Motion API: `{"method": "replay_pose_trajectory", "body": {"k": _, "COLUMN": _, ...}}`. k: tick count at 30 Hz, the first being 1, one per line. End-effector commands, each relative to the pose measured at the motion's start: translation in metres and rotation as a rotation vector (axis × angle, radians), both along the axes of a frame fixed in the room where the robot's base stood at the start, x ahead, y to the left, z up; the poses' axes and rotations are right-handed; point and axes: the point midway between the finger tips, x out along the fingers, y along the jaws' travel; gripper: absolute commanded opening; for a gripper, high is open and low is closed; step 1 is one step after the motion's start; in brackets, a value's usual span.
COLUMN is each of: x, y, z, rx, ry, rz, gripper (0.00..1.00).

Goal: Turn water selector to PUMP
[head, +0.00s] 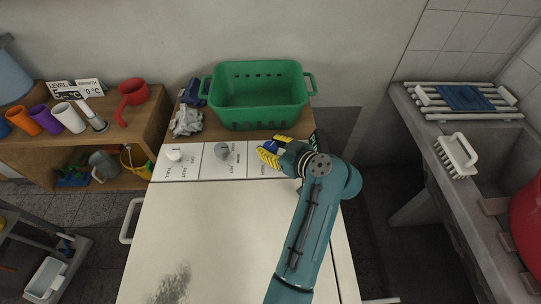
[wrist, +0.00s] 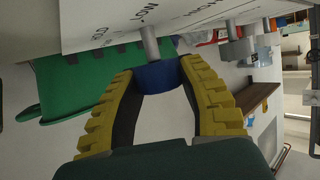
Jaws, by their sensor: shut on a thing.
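A white control panel (head: 200,170) runs along the back of the white machine top, with several knobs in a row. My gripper (head: 268,151) is at the panel's right end, its yellow fingers shut on a blue knob (head: 272,145). In the wrist view the blue knob (wrist: 160,76) sits between the two fingertips on a grey shaft from the panel. A grey knob (head: 222,150) is at the panel's middle and a white knob (head: 174,155) is at its left. The small lettering near the gripped knob is partly hidden, and I cannot read its setting.
A green basket (head: 258,97) stands close behind the panel. A concrete washtub (head: 405,112) with a white brush (head: 457,153) is at right. The white machine top (head: 215,235) is mostly clear.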

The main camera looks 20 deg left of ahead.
Motion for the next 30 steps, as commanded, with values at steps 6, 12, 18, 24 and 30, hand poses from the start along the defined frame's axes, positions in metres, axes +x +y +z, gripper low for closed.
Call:
{"method": "replay_pose_trajectory", "body": {"k": 6, "x": 0.0, "y": -0.0004, "z": -0.0054, "rx": -0.003, "ry": 0.006, "rz": 0.066, "gripper": 0.04}}
{"method": "replay_pose_trajectory", "body": {"k": 12, "x": -0.0007, "y": 0.0, "z": -0.0044, "rx": -0.004, "ry": 0.007, "rz": 0.089, "gripper": 0.04}}
{"method": "replay_pose_trajectory", "body": {"k": 18, "x": -0.0008, "y": 0.0, "z": -0.0044, "rx": -0.004, "ry": 0.009, "rz": 0.089, "gripper": 0.04}}
{"method": "replay_pose_trajectory", "body": {"k": 24, "x": -0.0009, "y": 0.0, "z": -0.0047, "rx": -0.004, "ry": 0.009, "rz": 0.088, "gripper": 0.53}}
{"method": "replay_pose_trajectory", "body": {"k": 30, "x": -0.0004, "y": 0.0001, "z": -0.0028, "rx": -0.003, "ry": 0.006, "rz": 0.088, "gripper": 0.69}}
